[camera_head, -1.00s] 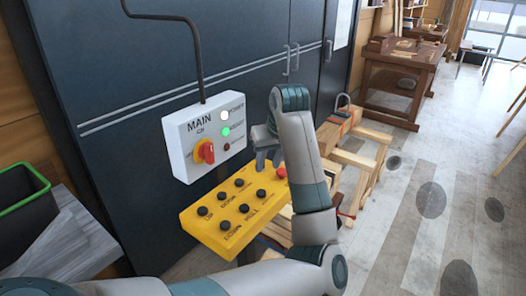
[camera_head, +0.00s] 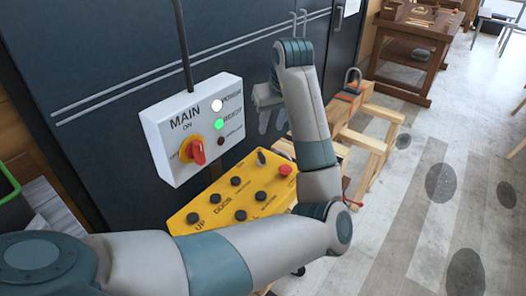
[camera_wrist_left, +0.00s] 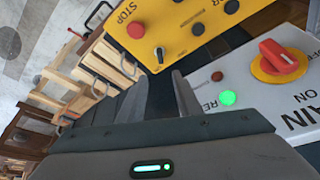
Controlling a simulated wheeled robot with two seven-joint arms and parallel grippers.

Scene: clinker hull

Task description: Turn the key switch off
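The yellow control box (camera_head: 218,206) has several black buttons, a red STOP button (camera_head: 285,170) and a small dark key switch (camera_head: 261,158) beside it. In the left wrist view the key switch (camera_wrist_left: 160,54) shows as a narrow upright piece beside the STOP button (camera_wrist_left: 136,30). My left gripper (camera_head: 272,122) is above and behind the box, apart from the key switch. In the left wrist view its two fingers (camera_wrist_left: 162,80) are apart with nothing between them. My right gripper is not in view.
A white MAIN box (camera_head: 165,163) with a red rotary knob (camera_head: 197,151) hangs on the dark cabinet (camera_head: 90,60), its white and green lamps lit. A wooden sawhorse (camera_head: 372,125) with a padlock-like object stands behind my arm.

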